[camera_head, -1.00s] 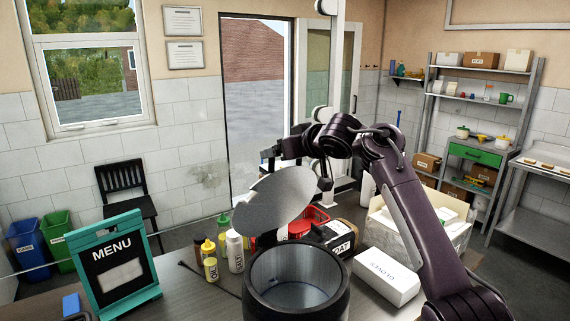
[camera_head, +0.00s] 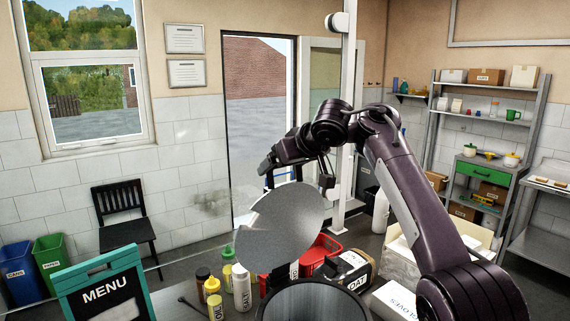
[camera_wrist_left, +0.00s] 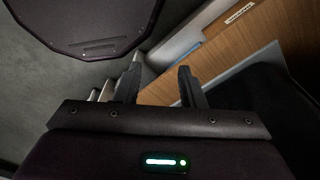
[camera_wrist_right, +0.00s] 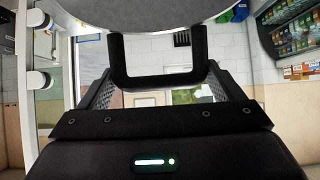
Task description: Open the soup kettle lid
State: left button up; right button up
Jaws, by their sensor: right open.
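The soup kettle (camera_head: 312,304) is dark with a metal interior, and only its upper rim shows at the bottom of the head view. Its round grey lid (camera_head: 280,232) stands raised and steeply tilted at the kettle's back. My right gripper reaches over behind the lid, its fingers partly hidden in the head view. In the right wrist view my right gripper (camera_wrist_right: 156,88) is open, with the lid's black U-shaped handle (camera_wrist_right: 157,77) between its fingers. The lid's edge shows above it. My left gripper (camera_wrist_left: 158,84) is open and empty in its wrist view, outside the head view.
Squeeze bottles (camera_head: 213,290) and a salt bottle (camera_head: 242,288) stand left of the kettle. A red basket (camera_head: 321,248), an OAT container (camera_head: 348,269) and a gloves box (camera_head: 397,299) stand behind and right. A menu sign (camera_head: 105,290) is at left. A clear screen's post (camera_head: 349,130) rises behind.

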jog(key=o, duration=1.1)
jog(key=shift+f, duration=0.3)
jog(key=shift+c, duration=0.2)
pick_arm(q)
jog(key=shift+w+a, duration=0.15)
jog(key=shift+a, duration=0.15)
pick_arm(e)
jog(key=shift+o, duration=0.6)
jog(key=shift+w+a+r, duration=0.1)
jog(key=shift+a, duration=0.1)
jog(key=shift+d+r, duration=0.1)
pick_arm(q)
jog(key=f+b, duration=0.4)
jog(key=shift+w+f, duration=0.1)
jog(key=shift+w, duration=0.1)
pick_arm(e)
jog(key=v, duration=0.7)
jog(key=shift+s, duration=0.25)
jog(key=shift+d+r, duration=0.1)
